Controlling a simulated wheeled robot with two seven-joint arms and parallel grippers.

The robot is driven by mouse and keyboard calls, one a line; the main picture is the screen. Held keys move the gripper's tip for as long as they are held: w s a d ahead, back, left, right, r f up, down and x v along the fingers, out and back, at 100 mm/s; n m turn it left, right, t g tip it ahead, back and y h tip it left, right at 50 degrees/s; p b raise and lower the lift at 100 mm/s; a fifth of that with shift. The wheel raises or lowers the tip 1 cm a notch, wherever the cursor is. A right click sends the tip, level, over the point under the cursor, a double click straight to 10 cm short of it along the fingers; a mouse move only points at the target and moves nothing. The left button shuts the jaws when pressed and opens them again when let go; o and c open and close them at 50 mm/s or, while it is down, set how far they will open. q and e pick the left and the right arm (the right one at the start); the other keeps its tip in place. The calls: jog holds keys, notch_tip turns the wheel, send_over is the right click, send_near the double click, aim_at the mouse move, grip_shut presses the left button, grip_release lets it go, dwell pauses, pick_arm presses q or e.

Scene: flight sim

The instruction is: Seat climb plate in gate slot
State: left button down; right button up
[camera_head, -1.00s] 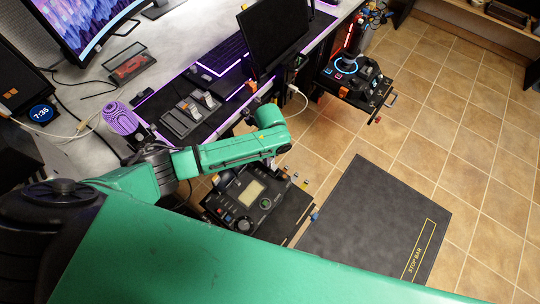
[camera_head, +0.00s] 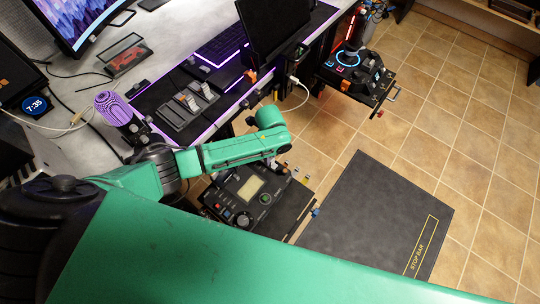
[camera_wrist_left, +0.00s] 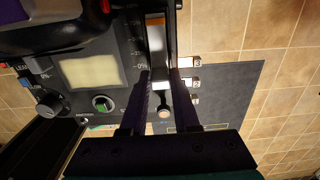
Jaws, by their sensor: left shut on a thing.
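The control unit (camera_head: 240,222) has a pale screen and knobs. It also fills the left of the wrist view (camera_wrist_left: 110,100), with a percent scale along a narrow slotted strip (camera_wrist_left: 157,50) that carries an orange part. My left gripper (camera_wrist_left: 167,82) is over this strip, its two dark fingers close together on a small pale piece with a rounded end (camera_wrist_left: 164,113). I cannot tell from its shape whether this is the climb plate. Numbered tags (camera_wrist_left: 197,62) stick out to the right of the fingers. In the head view the green left arm (camera_head: 240,150) hides the fingertips. My right gripper is not in view.
A dark mat (camera_head: 370,215) marked STOP BAR lies on the tiled floor right of the unit. A joystick console (camera_head: 355,75) stands beyond. The desk with pedal-like levers (camera_head: 188,108), a keyboard (camera_head: 225,45) and a purple ribbed object (camera_head: 115,108) is behind the arm.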

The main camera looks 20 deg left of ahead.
pick_arm(q)
jog(key=c, duration=0.6)
grip_release()
notch_tip(320, 180, up, 15)
jog(key=shift+f+p, duration=0.2)
jog(key=shift+p, duration=0.65)
jog(key=shift+f, duration=0.1)
